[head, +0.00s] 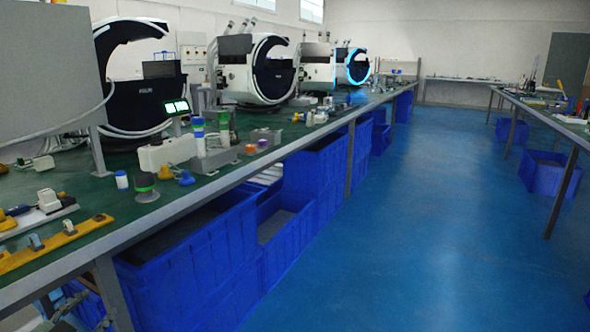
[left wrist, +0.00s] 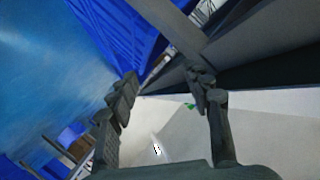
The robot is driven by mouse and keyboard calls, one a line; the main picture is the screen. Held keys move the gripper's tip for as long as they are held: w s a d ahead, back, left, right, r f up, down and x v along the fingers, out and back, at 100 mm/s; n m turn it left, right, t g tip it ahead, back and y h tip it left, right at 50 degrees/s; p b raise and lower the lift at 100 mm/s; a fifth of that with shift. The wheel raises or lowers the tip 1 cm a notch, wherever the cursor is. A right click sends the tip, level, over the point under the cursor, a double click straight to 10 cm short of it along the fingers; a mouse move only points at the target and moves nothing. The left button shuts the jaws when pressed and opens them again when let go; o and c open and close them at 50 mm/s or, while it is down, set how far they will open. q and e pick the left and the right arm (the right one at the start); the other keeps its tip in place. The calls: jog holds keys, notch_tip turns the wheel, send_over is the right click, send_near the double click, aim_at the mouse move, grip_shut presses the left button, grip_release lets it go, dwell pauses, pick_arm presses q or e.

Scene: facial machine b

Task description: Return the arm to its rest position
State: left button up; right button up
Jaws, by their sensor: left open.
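My left gripper (left wrist: 165,85) shows in the left wrist view with its two dark fingers spread apart. Nothing is held between the fingers. In the head view, a small part of what looks like my left gripper (head: 64,308) shows at the bottom left corner, low beside the near end of the workbench (head: 150,215) and below its top. Its fingers are hard to make out there. My right gripper shows in neither view.
Blue crates (head: 190,262) stand under the bench, and blue crate walls (left wrist: 110,35) and a grey bar appear close past the fingers in the wrist view. White round machines (head: 262,70) line the bench. The blue floor (head: 420,240) to the right is clear.

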pick_arm(q)
jog(key=s+d+f+n+g+y, duration=0.1)
jog(key=s+d+f+n+g, duration=0.15)
jog(key=s+f, duration=0.45)
jog(key=s+d+f+n+g+y, duration=0.1)
jog(key=s+d+f+n+g, duration=0.25)
jog(key=f, duration=0.55)
jog(key=s+d+f+g+h, duration=0.1)
jog(key=s+d+f+g, duration=0.2)
jog(key=s, duration=0.3)
jog(key=s+d+f+m+g+h+p, duration=0.1)
jog(key=s+d+f+g, duration=0.2)
jog(key=s+d, duration=0.3)
jog(key=shift+s+d+f, duration=0.3)
jog(key=shift+s+f, duration=0.45)
jog(key=shift+s, duration=0.05)
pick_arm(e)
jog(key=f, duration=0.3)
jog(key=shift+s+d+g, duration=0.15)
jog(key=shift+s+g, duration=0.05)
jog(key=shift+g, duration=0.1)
